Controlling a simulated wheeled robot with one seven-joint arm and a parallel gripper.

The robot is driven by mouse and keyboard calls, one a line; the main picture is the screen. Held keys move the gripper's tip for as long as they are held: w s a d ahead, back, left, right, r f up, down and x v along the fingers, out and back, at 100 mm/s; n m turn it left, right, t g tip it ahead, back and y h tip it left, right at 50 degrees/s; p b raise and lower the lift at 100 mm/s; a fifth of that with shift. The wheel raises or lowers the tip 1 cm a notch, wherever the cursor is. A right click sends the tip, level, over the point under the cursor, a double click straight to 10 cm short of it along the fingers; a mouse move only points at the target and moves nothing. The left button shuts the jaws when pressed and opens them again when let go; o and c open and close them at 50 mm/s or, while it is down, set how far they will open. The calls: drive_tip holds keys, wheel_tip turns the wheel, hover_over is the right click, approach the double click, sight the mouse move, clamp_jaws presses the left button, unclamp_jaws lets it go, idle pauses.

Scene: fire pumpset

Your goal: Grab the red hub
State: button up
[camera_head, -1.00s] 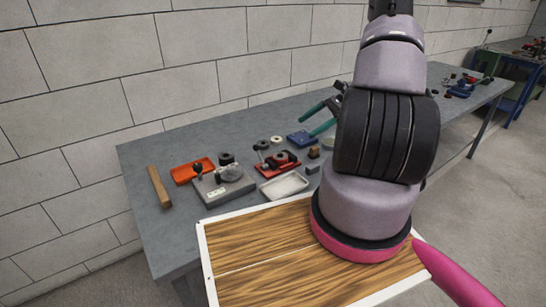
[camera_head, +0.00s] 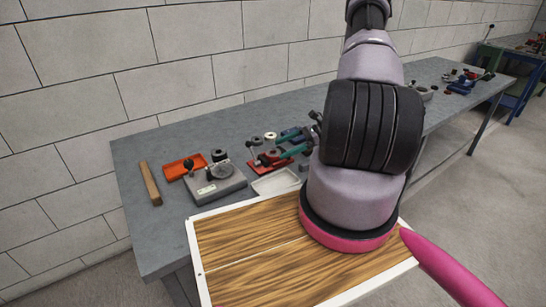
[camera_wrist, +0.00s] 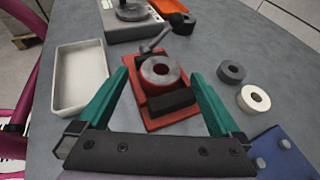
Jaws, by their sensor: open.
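The red hub (camera_wrist: 163,73) is a short round piece with a grey centre hole. It sits in a red vise-like fixture (camera_wrist: 158,117) with dark jaws, on the grey workbench. My gripper (camera_wrist: 158,77) has green fingers, open and empty. In the wrist view the fingers spread to the left and right of the hub and fixture, with visible gaps. In the head view my gripper (camera_head: 283,146) reaches in from the right over the red fixture (camera_head: 256,168). There my fingers and arm partly cover the fixture and hub.
A white tray (camera_wrist: 80,78) lies beside the fixture. A dark ring (camera_wrist: 231,72), a pale ring (camera_wrist: 255,98) and a blue block (camera_wrist: 283,153) lie on the other side. A grey device (camera_head: 217,186), orange tray (camera_head: 174,171) and wooden bar (camera_head: 150,183) stand further left.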

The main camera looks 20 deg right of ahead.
sight(269, 153)
drive_tip(key=shift+x, duration=1.6)
drive_tip(key=shift+w+d, duration=0.1)
clamp_jaws()
